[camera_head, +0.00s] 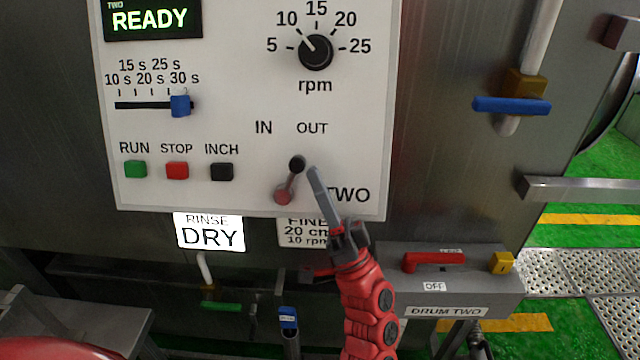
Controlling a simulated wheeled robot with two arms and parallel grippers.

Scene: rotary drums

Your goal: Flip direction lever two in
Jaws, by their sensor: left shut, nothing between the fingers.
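The direction lever (291,178) sits low on the white control panel (240,70), left of the word TWO. The IN label (263,128) is left of OUT. My left gripper (315,176) is shut and empty. Its fingertips are just right of the lever knob; I cannot tell whether they touch it. The gripper hides part of the panel's lower edge and a sign below. My right gripper is not in view.
The panel also holds an rpm knob (316,52), a blue slider (180,106) and green, red and black buttons (177,170). A grey box with a red handle (434,262) is at lower right. A blue-handled valve (512,106) is right of the panel.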

